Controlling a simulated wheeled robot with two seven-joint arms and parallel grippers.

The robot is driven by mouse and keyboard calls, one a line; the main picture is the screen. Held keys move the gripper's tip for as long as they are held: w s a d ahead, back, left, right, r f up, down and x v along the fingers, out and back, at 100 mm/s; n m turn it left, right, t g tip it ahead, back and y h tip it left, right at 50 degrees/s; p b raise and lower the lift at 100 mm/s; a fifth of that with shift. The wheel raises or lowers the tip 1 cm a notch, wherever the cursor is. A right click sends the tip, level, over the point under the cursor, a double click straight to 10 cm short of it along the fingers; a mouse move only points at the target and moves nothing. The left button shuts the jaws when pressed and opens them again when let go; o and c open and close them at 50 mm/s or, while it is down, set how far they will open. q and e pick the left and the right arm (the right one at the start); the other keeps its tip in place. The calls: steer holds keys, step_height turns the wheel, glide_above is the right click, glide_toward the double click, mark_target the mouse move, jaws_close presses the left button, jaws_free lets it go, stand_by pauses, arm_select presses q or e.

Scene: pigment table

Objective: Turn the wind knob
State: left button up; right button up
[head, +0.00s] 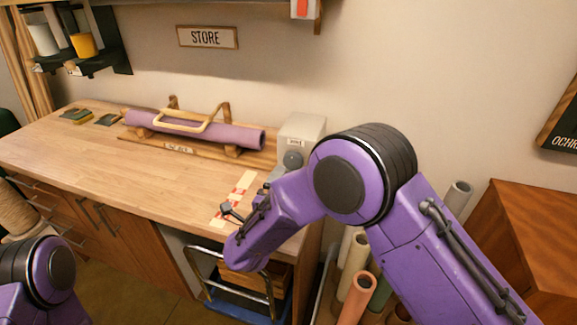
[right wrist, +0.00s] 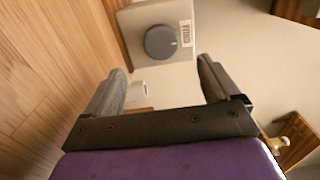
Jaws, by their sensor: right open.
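The wind knob (head: 292,158) is a round dark grey dial on the front of a pale grey box (head: 304,130) at the right end of the worktop, against the wall. In the right wrist view the knob (right wrist: 160,42) shows beyond my fingertips, with a small label beside it. My right gripper (right wrist: 162,72) is open and empty, its two fingers apart and not touching the knob. In the head view my right forearm hangs in front of the worktop's right edge, below the box. My left arm shows only at the lower left; its gripper is out of frame.
A purple roll (head: 200,131) lies on a wooden stand with a looped handle, left of the box. A red-and-white strip (head: 234,198) lies on the worktop. A trolley (head: 240,312) and upright rolls (head: 357,296) stand below right. The worktop's left part is mostly clear.

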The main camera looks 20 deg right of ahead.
mark_target(292, 164)
steer(key=p+x, duration=0.1)
steer(key=x, duration=0.4)
steer(key=p+x, duration=0.2)
steer(key=x, duration=0.2)
steer(key=shift+w+d+r, duration=0.1)
steer(key=shift+w+d, duration=0.05)
steer(key=shift+d, duration=0.3)
steer(key=shift+w+d, duration=0.1)
steer(key=shift+w, duration=0.25)
steer(key=c, duration=1.1)
steer(key=shift+o, duration=0.2)
